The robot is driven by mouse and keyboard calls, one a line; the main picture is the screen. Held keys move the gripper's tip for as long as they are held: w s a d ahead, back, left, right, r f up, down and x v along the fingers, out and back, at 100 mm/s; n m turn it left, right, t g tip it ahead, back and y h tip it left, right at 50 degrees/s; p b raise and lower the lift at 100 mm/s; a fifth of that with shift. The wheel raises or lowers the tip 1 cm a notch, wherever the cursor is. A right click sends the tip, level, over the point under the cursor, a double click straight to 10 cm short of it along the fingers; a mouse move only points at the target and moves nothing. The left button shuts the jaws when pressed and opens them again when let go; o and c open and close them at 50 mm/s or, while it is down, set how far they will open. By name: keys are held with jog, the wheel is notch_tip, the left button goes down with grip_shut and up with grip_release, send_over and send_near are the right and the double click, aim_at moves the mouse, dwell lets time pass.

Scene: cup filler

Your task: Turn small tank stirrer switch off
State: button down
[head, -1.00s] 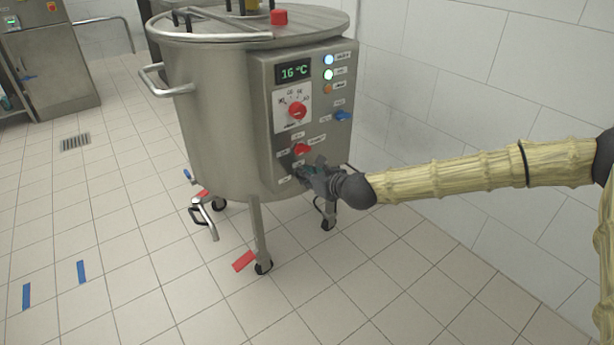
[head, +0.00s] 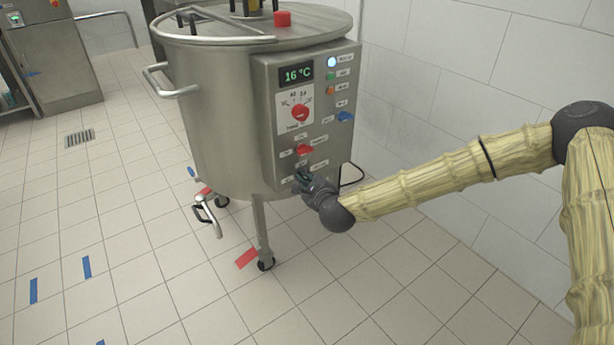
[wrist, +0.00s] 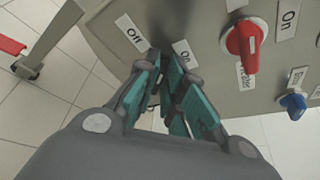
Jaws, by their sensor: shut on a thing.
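The small steel tank (head: 215,110) carries a grey control panel (head: 266,125) on its right side. My gripper (head: 304,178) is at the panel's lower edge, below the red switch (head: 304,149). In the wrist view, the teal finger pads of my gripper (wrist: 168,82) are closed together at the panel, on a switch just below an "Off" label (wrist: 130,33) and an "On" label (wrist: 185,54). The pads hide the switch, so its angle cannot be told. The top indicator lamp (head: 332,62) glows; the green lamp (head: 331,76) below it looks unlit.
The red switch also shows in the wrist view (wrist: 243,45), right of my fingers, with a blue switch (wrist: 293,105) farther right. A red dial (head: 299,112) sits higher on the panel. A tap (head: 208,215) sticks out low on the tank. The tiled floor in front is open.

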jog(key=shift+s+a+f+n+t+h+p, duration=0.2)
jog(key=shift+n+t, duration=0.35)
jog(key=shift+n, duration=0.75)
jog(key=shift+w+f+n+t+p, duration=0.1)
jog(key=shift+f+n+t, duration=0.4)
jog(key=shift+n, duration=0.8)
jog(key=shift+s+a+f+n+t+h+p, duration=0.15)
jog(key=shift+n+t, duration=0.5)
jog(key=shift+n, duration=0.65)
jog(key=c, duration=1.5)
grip_release()
jog(key=shift+d, duration=0.1)
jog(key=shift+s, duration=0.1)
jog(key=v, duration=1.1)
jog(key=shift+s+d, duration=0.1)
jog(key=shift+s, duration=0.3)
